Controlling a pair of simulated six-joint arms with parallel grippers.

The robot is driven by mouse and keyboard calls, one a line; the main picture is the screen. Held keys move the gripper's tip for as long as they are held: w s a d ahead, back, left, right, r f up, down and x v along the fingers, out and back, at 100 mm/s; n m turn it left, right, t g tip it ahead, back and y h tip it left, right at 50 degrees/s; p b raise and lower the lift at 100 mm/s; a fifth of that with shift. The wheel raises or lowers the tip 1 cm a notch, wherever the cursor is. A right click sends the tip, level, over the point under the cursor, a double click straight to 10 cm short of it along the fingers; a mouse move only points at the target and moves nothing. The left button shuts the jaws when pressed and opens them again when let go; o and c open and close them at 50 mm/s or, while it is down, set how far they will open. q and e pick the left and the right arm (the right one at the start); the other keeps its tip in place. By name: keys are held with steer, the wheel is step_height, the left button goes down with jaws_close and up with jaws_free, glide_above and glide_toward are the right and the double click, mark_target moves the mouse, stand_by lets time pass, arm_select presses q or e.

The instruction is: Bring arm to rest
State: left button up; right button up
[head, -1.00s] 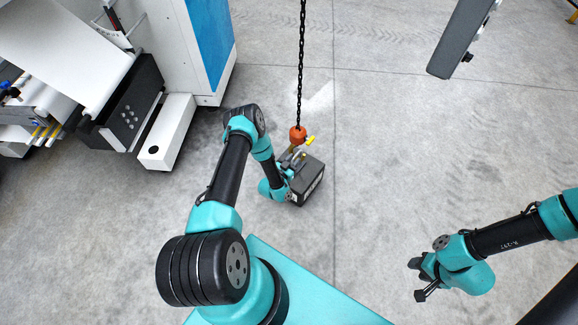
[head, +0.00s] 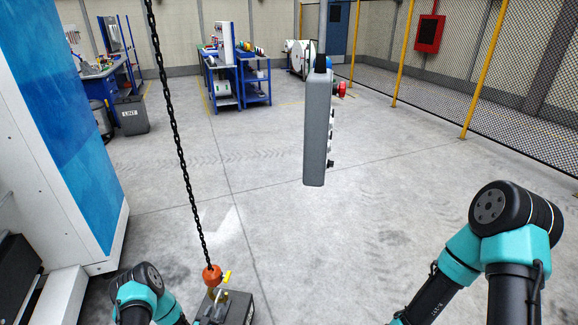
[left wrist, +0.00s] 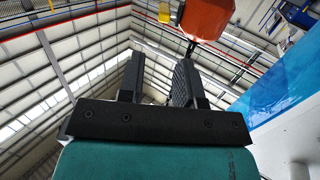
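My left gripper (left wrist: 157,80) shows in the left wrist view with its two dark fingers apart and nothing visible between them. An orange hook block (left wrist: 205,18) is above and beyond the fingers there. In the head view, the hook block (head: 212,276), with a yellow latch, hangs on a black chain (head: 178,150) above a dark box-shaped load (head: 240,311). My left arm bends at the bottom left beside the load, its wrist cut by the frame edge. My right arm comes up at the right and bends down; its gripper is below the frame.
A grey pendant control (head: 317,130) hangs mid-view, between chain and right arm. A white and blue machine (head: 60,120) stands at the left. Blue workbenches (head: 237,85), a bin (head: 131,115) and a mesh fence (head: 500,110) are farther back. The middle floor is clear.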

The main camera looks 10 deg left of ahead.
arm_select(q)
steer(key=s+d+r+g+h, duration=0.2)
steer(key=s+d+r+g, duration=0.3)
steer(key=d+r+g, duration=0.35)
steer(key=s+d+r+n+g, duration=0.1)
steer(key=s+d+r+g, duration=0.1)
steer(key=s+r+g, duration=0.2)
steer(key=s+d+r+n+g, duration=0.1)
steer(key=s+d+r+g, duration=0.2)
steer(key=s, duration=0.8)
step_height(320, 180, up, 3)
steer(key=shift+s+d+f+g, duration=0.1)
steer(key=shift+s+d+g, duration=0.05)
steer(key=shift+d+g, duration=0.25)
steer(key=shift+a, duration=0.1)
stand_by(0.5)
